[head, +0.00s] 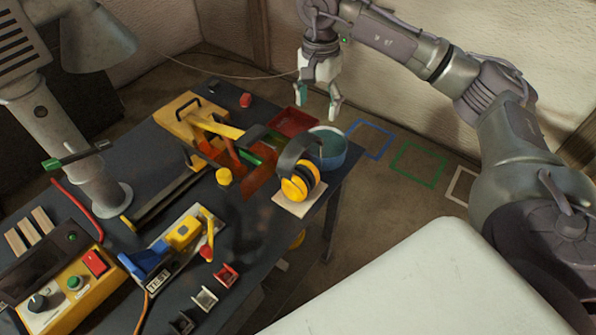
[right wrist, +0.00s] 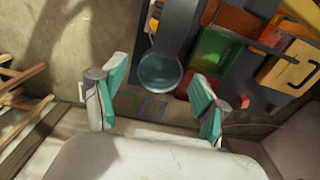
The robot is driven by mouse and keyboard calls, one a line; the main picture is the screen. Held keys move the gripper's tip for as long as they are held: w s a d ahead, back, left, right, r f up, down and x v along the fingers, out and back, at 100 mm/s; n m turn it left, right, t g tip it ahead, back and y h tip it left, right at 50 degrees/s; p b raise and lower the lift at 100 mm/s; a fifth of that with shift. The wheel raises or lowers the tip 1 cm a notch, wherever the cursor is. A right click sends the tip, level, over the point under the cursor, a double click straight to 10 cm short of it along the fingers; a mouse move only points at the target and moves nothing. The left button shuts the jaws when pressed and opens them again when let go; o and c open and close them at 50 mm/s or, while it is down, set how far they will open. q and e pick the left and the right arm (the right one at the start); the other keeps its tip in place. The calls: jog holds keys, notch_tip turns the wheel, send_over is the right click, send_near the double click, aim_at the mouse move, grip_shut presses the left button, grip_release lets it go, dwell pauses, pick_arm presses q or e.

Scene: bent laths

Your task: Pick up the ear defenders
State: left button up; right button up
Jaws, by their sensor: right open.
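The ear defenders (head: 300,184), with yellow and black cups and a dark headband, stand on a small light board near the table's right edge. Part of them, a yellow bit (right wrist: 154,24) and what looks like the dark headband, shows at the top of the right wrist view. My right gripper (head: 319,98) is open and empty, above and beyond the ear defenders at the table's far right corner. Its teal-padded fingers stand wide apart in the right wrist view (right wrist: 156,105), with nothing between them. My left gripper is not in view.
A blue-green bowl (head: 331,150) stands right behind the ear defenders, and a red tray (head: 293,121) lies beyond. A tall grey machine (head: 60,140) stands at the left. Coloured squares (head: 418,163) mark the clear floor.

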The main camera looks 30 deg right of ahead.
send_over(313, 135)
jog(key=f, duration=0.3)
jog(key=f+p, duration=0.1)
jog(key=shift+s+d+f, duration=0.15)
jog(key=shift+s+d, duration=0.05)
jog(key=shift+s, duration=0.1)
jog(key=shift+w+f, duration=0.15)
jog(key=shift+f, duration=0.15)
jog(key=shift+w+a+f+p, duration=0.1)
jog(key=shift+a+f+p, duration=0.1)
jog(key=shift+f+p, duration=1)
notch_tip(313, 135, down, 2)
jog(key=shift+f, duration=0.15)
jog(key=shift+w+f, duration=0.1)
jog(key=shift+f, duration=0.15)
jog(key=shift+c, duration=0.8)
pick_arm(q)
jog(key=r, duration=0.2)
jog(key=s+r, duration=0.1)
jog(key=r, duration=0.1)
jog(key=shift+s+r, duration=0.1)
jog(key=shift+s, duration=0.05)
pick_arm(e)
grip_shut()
